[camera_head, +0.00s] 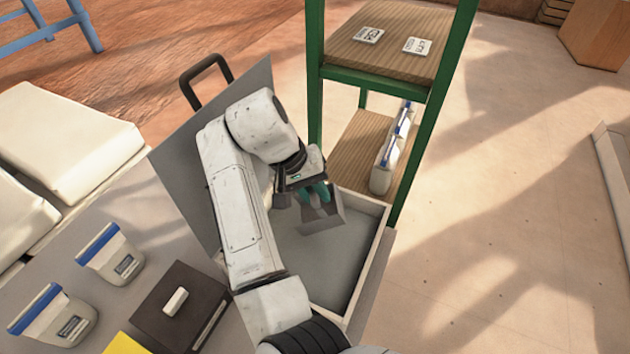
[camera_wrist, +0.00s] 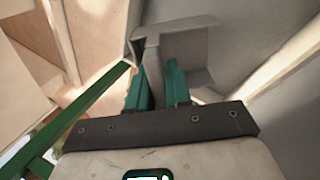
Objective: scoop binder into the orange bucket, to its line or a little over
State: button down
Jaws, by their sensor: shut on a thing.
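My gripper (camera_head: 316,194) is shut on the handle of a grey metal scoop (camera_head: 327,218). It holds the scoop over an open, pale-walled bin (camera_head: 372,225) with a smooth grey fill (camera_head: 315,262), which may be the binder. In the wrist view the green fingers of my gripper (camera_wrist: 157,82) grip the handle, and the scoop's plate (camera_wrist: 190,45) extends beyond them. I cannot tell whether the scoop carries anything or touches the fill. My arm covers part of the bin. No orange bucket shows in either view.
A green-framed shelf (camera_head: 448,75) with wooden boards stands close behind the bin. A grey upright panel (camera_head: 180,165) is left of my arm. White blue-topped tubs (camera_head: 112,262) and a dark box (camera_head: 180,320) sit at lower left. The floor (camera_head: 500,260) at right is clear.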

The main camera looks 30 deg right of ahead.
aim_at(306, 221)
jog(key=f+y, duration=0.1)
jog(key=f, duration=0.3)
jog(key=a+f+t+y, duration=0.1)
jog(key=f+y, duration=0.1)
jog(key=f, duration=0.2)
jog(key=w+a+f+t+y, duration=0.1)
jog(key=f+y, duration=0.1)
jog(key=f, duration=0.2)
jog(key=shift+a+f, duration=0.1)
jog(key=shift+a, duration=0.05)
jog(key=r, duration=0.9)
jog(key=d+r, duration=0.1)
jog(key=r, duration=0.3)
jog(key=shift+s+r, duration=0.15)
jog(key=shift+s, duration=0.1)
jog(key=shift+s+d+r, duration=0.1)
jog(key=shift+d+r, duration=0.1)
jog(key=shift+r, duration=0.55)
jog(key=shift+s+d+r, duration=0.1)
jog(key=shift+d+r, duration=0.05)
jog(key=shift+r, duration=0.55)
